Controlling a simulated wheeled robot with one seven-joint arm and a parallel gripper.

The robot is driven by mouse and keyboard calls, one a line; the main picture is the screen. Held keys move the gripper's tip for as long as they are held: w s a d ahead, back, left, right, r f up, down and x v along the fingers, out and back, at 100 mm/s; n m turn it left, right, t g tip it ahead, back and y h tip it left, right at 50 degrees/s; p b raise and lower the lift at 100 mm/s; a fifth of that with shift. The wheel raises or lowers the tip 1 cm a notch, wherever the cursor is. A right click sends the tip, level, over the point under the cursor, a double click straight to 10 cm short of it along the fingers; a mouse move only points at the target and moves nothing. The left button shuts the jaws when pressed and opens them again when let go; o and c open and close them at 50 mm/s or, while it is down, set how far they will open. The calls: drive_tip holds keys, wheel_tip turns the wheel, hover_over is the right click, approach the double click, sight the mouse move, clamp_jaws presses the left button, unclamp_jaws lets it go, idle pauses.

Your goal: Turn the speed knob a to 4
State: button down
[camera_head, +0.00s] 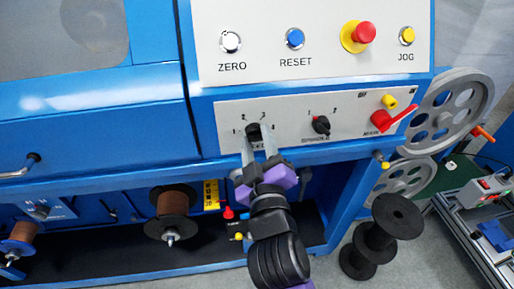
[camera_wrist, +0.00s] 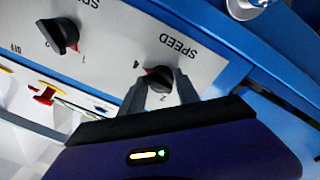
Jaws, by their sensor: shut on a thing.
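The speed knob a (camera_head: 253,131) is a black rotary knob on the white lower panel, with numbers 1 to 4 around it. In the wrist view the knob (camera_wrist: 160,76) sits under the word SPEED, upside down there. A small red mark shows at its edge on the side of the 4. My gripper (camera_head: 259,147) reaches up from below, its two grey fingers on either side of the knob. In the wrist view the fingers (camera_wrist: 159,90) are shut on it. The knob's lower part is partly hidden by the fingers.
A second black knob (camera_head: 321,125) is to the right on the same panel. ZERO, RESET, emergency stop (camera_head: 364,33) and JOG buttons are above. Spools (camera_head: 172,212) hang below.

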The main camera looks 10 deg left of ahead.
drive_tip(key=shift+f+m+b, duration=0.2)
drive_tip(key=shift+m+b, duration=0.1)
drive_tip(key=shift+m, duration=0.3)
drive_tip(key=shift+f, duration=0.15)
drive_tip(key=c, duration=0.9)
unclamp_jaws()
drive_tip(key=shift+c, duration=0.2)
drive_tip(key=shift+s, duration=0.15)
drive_tip(key=v, duration=0.7)
drive_tip(key=shift+s, duration=0.2)
